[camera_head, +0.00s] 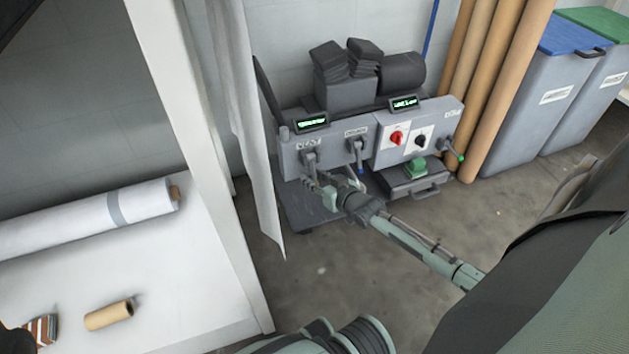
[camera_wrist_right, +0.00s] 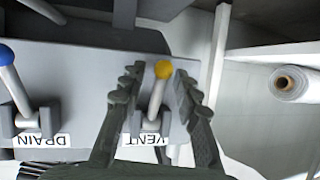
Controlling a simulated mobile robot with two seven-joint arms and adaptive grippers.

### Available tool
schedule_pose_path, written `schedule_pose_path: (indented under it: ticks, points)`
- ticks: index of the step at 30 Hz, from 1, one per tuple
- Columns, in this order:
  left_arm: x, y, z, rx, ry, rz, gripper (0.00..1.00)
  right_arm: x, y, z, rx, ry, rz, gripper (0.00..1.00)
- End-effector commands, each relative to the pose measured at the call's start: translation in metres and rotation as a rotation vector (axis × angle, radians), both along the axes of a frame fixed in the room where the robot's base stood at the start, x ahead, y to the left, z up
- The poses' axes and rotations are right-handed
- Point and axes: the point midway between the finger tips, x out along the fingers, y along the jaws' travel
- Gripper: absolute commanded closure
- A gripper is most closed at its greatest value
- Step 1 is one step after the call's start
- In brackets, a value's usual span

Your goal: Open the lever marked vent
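The vent lever (camera_head: 309,158) is the leftmost lever on the front of the grey machine panel, under a label reading VENT. In the right wrist view the lever (camera_wrist_right: 156,97) is a grey bar with a yellow knob, above an upside-down VENT label. My right gripper (camera_head: 322,187) is just in front of it. In the wrist view the open fingers (camera_wrist_right: 158,92) stand on either side of the knob, with gaps visible; contact is not clear. The yellow knob is hard to make out in the head view.
The blue-knobbed drain lever (camera_wrist_right: 14,80) is beside the vent lever. The panel also has a red switch (camera_head: 397,138), a black switch (camera_head: 420,140) and a green-tipped lever (camera_head: 458,152). A pale hanging sheet (camera_head: 254,130) is close on the left. Bins (camera_head: 550,95) stand right.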

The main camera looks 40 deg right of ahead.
Motion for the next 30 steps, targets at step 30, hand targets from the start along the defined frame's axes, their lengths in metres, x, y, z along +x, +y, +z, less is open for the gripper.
schedule_pose_path:
  ticks: [30]
  points:
    - [0.0000,-0.0001,0.0023,0.002,-0.003,0.000,1.00,0.0013,0.0009,0.0003,0.000,0.004,0.000,1.00]
